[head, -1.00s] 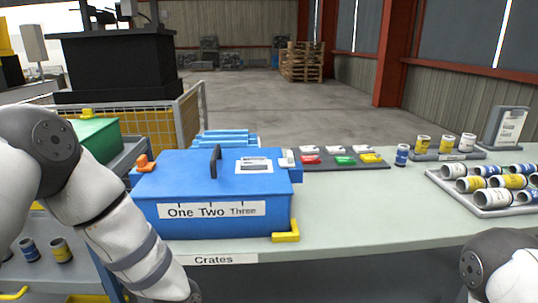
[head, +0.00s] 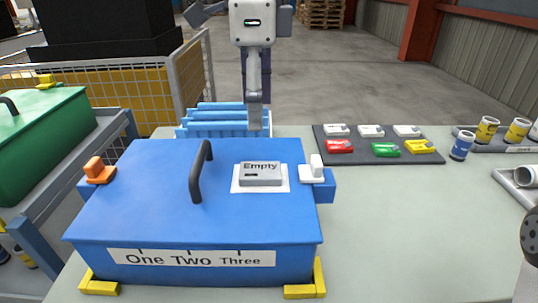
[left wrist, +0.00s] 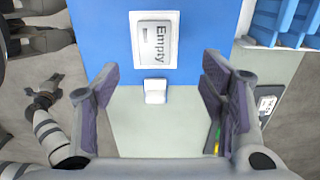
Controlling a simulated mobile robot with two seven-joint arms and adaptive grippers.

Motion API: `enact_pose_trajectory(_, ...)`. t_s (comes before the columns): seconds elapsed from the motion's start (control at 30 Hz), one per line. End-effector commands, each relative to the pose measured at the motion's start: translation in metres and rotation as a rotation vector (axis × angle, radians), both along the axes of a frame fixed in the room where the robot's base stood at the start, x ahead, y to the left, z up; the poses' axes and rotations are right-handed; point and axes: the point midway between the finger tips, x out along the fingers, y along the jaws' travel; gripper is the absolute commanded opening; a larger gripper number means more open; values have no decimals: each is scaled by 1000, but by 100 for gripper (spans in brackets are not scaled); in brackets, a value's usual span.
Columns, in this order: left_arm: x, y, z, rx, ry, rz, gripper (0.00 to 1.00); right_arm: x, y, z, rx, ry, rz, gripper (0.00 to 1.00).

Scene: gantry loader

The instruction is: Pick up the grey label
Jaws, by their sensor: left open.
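The grey label (head: 260,175), marked "Empty", lies on a white pad (head: 283,187) on the lid of the blue crate (head: 150,220), right of its black handle. In the left wrist view the label (left wrist: 153,43) is near the top centre, just ahead of my fingers.
A white latch (head: 317,170) and an orange latch (head: 97,170) sit at the lid's sides. Blue bins (head: 215,125) stand behind the crate. A dark tray (head: 430,157) with coloured and white pieces lies to the right. The table (head: 410,220) is clear in front of it.

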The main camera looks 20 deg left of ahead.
Motion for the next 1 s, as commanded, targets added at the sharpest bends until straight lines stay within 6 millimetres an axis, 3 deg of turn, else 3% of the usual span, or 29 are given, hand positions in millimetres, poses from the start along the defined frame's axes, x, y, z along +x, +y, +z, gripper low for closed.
enact_pose_trajectory(0.1, -1, 0, -29, 0, 7, -2, 65, -1, 0, 0, 0, 1, 0, 0)
enact_pose_trajectory(0.5, -1, -6, -96, -1, 6, -1, 65, 1, 0, 1, 0, -3, 0, 0)
enact_pose_trajectory(0.8, 0, -6, -105, -1, 1, 0, 65, 1, 0, 1, 0, -3, 0, 0)
enact_pose_trajectory(1.0, 0, -6, -105, 0, 1, 0, 20, 1, 0, 1, 0, -3, 0, 0)
